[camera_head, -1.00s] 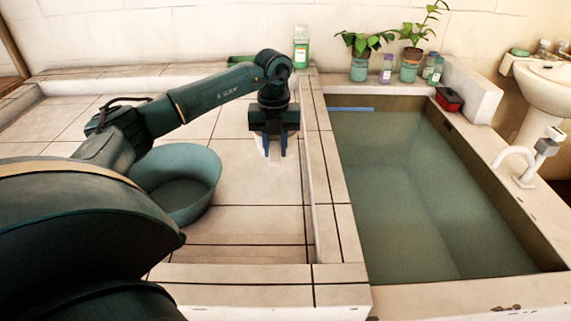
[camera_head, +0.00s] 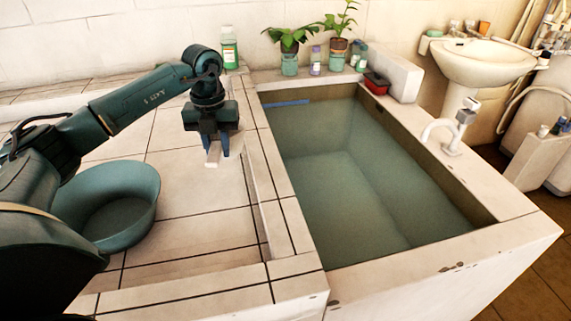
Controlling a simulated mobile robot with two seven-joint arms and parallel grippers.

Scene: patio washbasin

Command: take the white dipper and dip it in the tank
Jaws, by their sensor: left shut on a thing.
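The water-filled tank (camera_head: 352,165) takes up the middle and right of the head view, with a pale stone rim. My left gripper (camera_head: 217,150) points down over the tiled ledge, left of the tank and apart from it. It is shut on a small white piece (camera_head: 212,156), which looks like part of the white dipper. The fingers cover much of it, and I cannot make out its full shape. My right gripper is not in view.
A green basin (camera_head: 140,215) stands on the tiles at left. A green bottle (camera_head: 229,50), potted plants (camera_head: 289,62) and a red box (camera_head: 376,84) line the back edge. A white tap (camera_head: 440,130) stands on the tank's right rim.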

